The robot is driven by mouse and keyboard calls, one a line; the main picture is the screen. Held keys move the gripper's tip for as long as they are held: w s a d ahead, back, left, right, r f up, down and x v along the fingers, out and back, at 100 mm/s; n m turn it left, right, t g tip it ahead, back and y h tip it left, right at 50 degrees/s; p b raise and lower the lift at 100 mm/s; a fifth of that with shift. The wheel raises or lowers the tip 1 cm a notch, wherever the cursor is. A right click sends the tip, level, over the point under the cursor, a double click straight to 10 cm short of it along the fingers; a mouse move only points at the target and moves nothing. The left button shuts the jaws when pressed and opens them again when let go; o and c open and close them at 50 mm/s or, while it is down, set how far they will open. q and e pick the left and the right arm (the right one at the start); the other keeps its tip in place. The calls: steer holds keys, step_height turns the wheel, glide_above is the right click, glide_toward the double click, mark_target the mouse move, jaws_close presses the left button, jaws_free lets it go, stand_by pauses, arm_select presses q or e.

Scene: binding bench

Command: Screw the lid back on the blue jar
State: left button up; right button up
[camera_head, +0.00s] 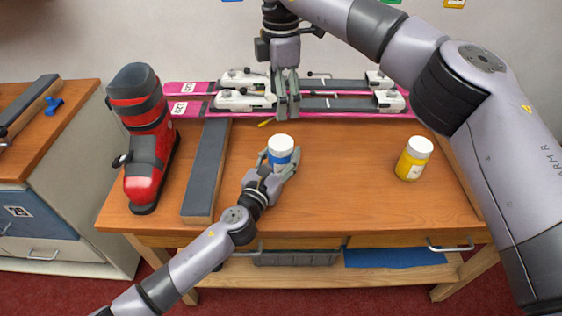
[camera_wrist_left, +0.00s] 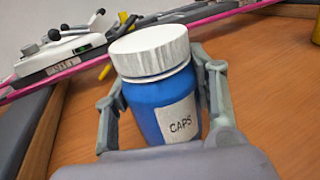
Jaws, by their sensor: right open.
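The blue jar (camera_wrist_left: 152,106) bears a white label reading CAPS and stands upright on the bench. Its white lid (camera_wrist_left: 150,50) sits on top; I cannot tell how tightly it is threaded. The lid also shows in the head view (camera_head: 281,143). My left gripper (camera_head: 278,162) has its fingers on both sides of the jar body, below the lid, and appears shut on it. The fingers also show in the left wrist view (camera_wrist_left: 160,95). My right gripper (camera_head: 287,112) is open and empty, pointing down behind the jar, in front of the skis in the picture.
Pink skis (camera_head: 350,114) with bindings lie along the back of the bench (camera_head: 340,205). A red boot (camera_head: 150,140) and a dark padded board (camera_head: 207,170) stand left of the jar. A yellow jar (camera_head: 412,160) with a white lid is at right. The bench between the jars is clear.

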arm_select(q)
steer(key=o, duration=0.5)
steer(key=shift+s, duration=0.1)
steer(key=v, duration=1.1)
steer(key=shift+s+a, duration=0.25)
steer(key=shift+s, duration=0.1)
steer(key=shift+f, duration=0.1)
